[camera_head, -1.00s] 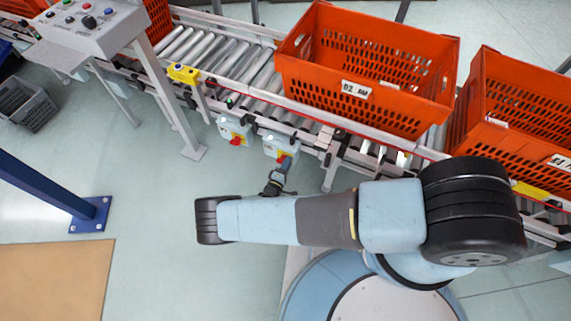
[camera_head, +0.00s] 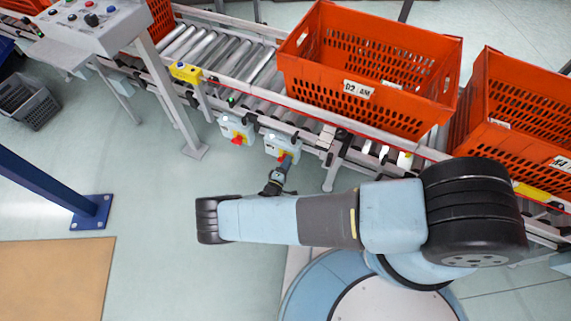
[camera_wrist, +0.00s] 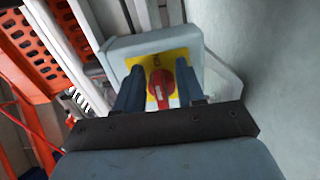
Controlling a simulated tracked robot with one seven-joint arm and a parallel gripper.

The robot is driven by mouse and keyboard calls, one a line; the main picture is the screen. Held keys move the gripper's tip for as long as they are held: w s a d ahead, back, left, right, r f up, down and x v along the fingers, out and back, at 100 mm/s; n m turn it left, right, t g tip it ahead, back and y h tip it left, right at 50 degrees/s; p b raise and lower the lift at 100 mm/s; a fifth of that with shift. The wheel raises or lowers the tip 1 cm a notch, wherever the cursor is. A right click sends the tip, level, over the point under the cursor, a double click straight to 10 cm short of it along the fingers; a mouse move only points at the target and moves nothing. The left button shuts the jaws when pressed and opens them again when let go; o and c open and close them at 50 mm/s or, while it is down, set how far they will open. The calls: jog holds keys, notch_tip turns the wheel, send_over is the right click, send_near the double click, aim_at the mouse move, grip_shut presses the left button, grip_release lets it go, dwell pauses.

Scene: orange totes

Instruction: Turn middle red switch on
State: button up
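A grey switch box with a yellow plate and a red rotary switch (camera_wrist: 161,86) fills the middle of the wrist view. My gripper (camera_wrist: 160,92) is open, with one finger on each side of the red knob. A small gap seems to show on both sides; contact is unclear. In the head view my gripper (camera_head: 285,162) reaches up to the right one of two visible switch boxes (camera_head: 276,145) under the conveyor, largely covering its red knob. The other box with a red switch (camera_head: 237,132) hangs to the left.
The roller conveyor (camera_head: 205,55) runs behind the boxes and carries orange totes (camera_head: 330,95). A control panel (camera_head: 90,22) stands at upper left on a grey post. A blue post (camera_head: 45,185) stands at left. The floor before the boxes is clear.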

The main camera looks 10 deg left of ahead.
jog(key=v, duration=1.3)
jog(key=shift+s+a, duration=0.15)
jog(key=shift+s, duration=0.2)
